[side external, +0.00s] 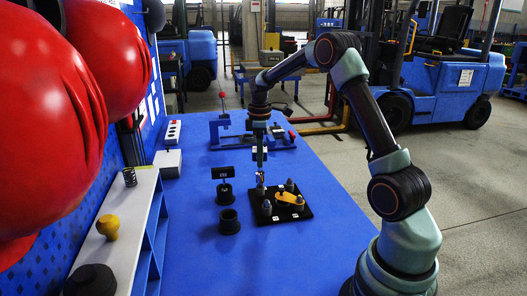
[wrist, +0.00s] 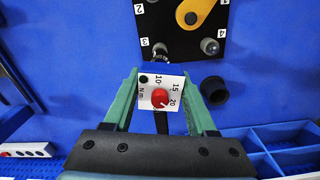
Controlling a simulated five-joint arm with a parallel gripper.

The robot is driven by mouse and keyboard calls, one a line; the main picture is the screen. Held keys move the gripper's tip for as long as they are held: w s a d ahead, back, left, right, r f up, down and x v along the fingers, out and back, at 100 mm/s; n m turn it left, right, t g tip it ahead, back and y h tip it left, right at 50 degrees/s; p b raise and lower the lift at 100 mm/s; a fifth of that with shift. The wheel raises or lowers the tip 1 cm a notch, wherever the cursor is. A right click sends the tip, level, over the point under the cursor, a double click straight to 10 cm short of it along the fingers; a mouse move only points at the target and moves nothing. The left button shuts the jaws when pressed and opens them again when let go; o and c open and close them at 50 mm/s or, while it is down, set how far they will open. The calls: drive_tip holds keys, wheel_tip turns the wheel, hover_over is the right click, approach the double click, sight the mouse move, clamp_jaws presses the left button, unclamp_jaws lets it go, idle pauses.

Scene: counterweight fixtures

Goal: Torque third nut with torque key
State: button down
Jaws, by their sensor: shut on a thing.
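My gripper (wrist: 158,88) is shut on the torque key, whose white dial plate (wrist: 149,82), marked 10, 15, 20 and N m, shows between the green fingers with a red knob (wrist: 160,97). A black square fixture plate (wrist: 178,35) lies ahead, with labels 2, 3 and 4 and a yellow arm (wrist: 199,10). A nut post (wrist: 160,51) beside label 3 lies just beyond the key; contact cannot be told. Another post (wrist: 209,46) stands by label 4. In the side view my gripper (side external: 260,163) points down at the left edge of the plate (side external: 292,214).
A black cup (side external: 229,221) and a small black display stand (side external: 223,187) are left of the plate. A blue clamp fixture (side external: 240,132) stands behind. A white-topped shelf (side external: 123,225) with a yellow knob (side external: 108,227) runs along the left. The table's front right is clear.

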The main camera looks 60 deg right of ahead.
drive_tip(key=shift+f, duration=0.95)
idle(0.6)
idle(0.5)
drive_tip(key=m, duration=0.6)
drive_tip(key=shift+m, duration=0.7)
drive_tip(key=m, duration=0.5)
drive_tip(key=shift+r, duration=0.1)
drive_tip(key=shift+r, duration=1.95)
